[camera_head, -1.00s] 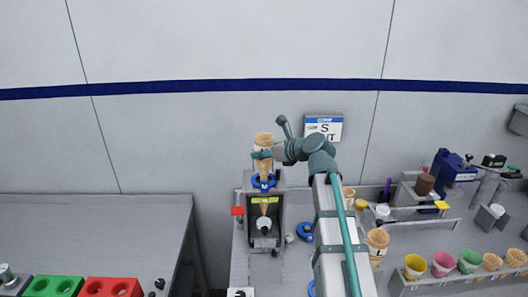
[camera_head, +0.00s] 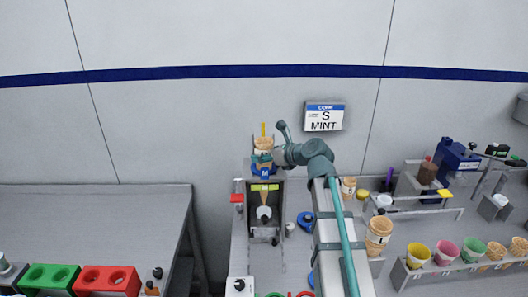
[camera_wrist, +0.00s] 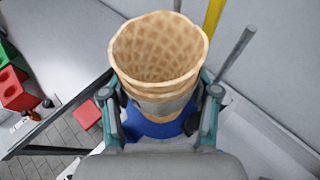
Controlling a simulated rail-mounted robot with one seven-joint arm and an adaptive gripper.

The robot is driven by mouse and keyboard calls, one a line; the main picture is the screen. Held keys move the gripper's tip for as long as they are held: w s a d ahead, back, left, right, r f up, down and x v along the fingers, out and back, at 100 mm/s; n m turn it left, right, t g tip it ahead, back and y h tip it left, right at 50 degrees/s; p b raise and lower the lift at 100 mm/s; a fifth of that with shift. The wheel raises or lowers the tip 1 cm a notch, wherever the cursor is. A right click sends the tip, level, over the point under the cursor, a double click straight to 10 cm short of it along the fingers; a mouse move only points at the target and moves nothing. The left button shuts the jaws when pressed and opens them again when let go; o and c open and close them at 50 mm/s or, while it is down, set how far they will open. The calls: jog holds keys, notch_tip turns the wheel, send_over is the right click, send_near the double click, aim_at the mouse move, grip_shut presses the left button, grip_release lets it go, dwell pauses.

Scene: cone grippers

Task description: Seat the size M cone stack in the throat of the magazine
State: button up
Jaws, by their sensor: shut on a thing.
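The cone stack (camera_head: 264,143) is several nested tan waffle cones, upright with the mouth up. The magazine (camera_head: 248,200) is a grey upright housing directly below. Its blue throat ring, marked M (camera_head: 264,172), is just under my fingers and also shows in the wrist view (camera_wrist: 160,128). The stack's lower part goes down into the ring, hidden by it.
A yellow upright strip (camera_wrist: 213,18) and a grey rod (camera_wrist: 236,55) stand close beside the stack. A wall sign (camera_head: 324,117) reads S MINT. Other cone stacks (camera_head: 378,232) and a rack of coloured cups (camera_head: 446,252) stand to the right. The left table (camera_head: 90,225) is mostly clear.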

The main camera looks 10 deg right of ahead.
jog(key=shift+f, duration=0.2)
jog(key=o, duration=0.9)
jog(key=shift+s, duration=0.1)
jog(key=v, duration=1.2)
jog(key=shift+r, duration=0.1)
jog(key=shift+d, duration=0.1)
